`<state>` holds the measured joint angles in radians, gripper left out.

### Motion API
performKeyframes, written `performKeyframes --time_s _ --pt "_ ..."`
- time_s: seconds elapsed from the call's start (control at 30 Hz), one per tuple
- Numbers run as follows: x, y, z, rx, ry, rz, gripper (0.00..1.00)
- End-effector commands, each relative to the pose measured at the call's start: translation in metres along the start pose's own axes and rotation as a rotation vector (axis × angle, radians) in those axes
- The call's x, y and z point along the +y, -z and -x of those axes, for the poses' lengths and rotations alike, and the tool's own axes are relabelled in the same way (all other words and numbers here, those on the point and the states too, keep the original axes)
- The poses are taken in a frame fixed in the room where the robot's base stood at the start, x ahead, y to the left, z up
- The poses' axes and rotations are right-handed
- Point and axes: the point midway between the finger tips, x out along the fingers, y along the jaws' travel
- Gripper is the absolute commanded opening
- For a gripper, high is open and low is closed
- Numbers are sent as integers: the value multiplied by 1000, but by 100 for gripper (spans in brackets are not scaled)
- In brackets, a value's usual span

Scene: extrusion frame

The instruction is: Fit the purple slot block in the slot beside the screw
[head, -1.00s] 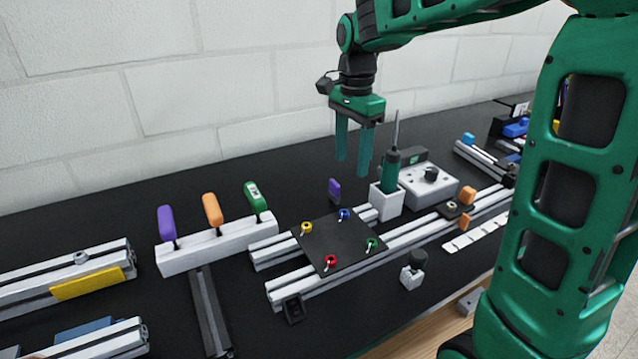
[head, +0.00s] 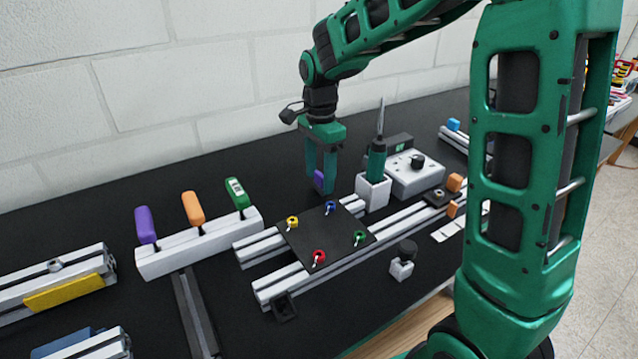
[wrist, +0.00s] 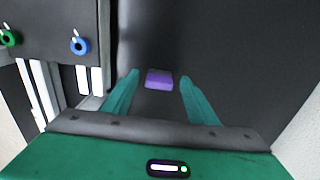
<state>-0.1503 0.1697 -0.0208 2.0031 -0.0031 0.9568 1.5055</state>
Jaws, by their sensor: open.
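The purple slot block (head: 319,181) stands on the black table behind the dark plate, and its lower part shows between my gripper's fingers. My gripper (head: 321,188) points down over it with its fingers open. In the wrist view, the purple block (wrist: 159,79) lies between the two green fingertips, with a gap on each side. A screw-like round fastener (head: 438,194) sits on a dark piece on the rail at right; I cannot tell for sure that it is the task's screw. The slot itself is too small to make out.
The dark plate (head: 322,240) with coloured ring knobs lies on aluminium rails just in front of my gripper. A white holder (head: 373,192) with a green screwdriver stands close to its right. A white rack (head: 200,247) with coloured handles is at left.

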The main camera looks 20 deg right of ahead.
Motion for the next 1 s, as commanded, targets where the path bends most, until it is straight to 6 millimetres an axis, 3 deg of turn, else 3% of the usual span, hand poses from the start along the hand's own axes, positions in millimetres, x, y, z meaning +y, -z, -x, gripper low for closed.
performKeyframes --time_s 0.13,0.4,0.6,1.0 --pt "0 0 -14 0 -1 1 53" --pt "0 0 -16 0 0 1 53" --pt "0 0 -16 0 0 1 8" --pt "-1 0 -11 0 2 0 5"
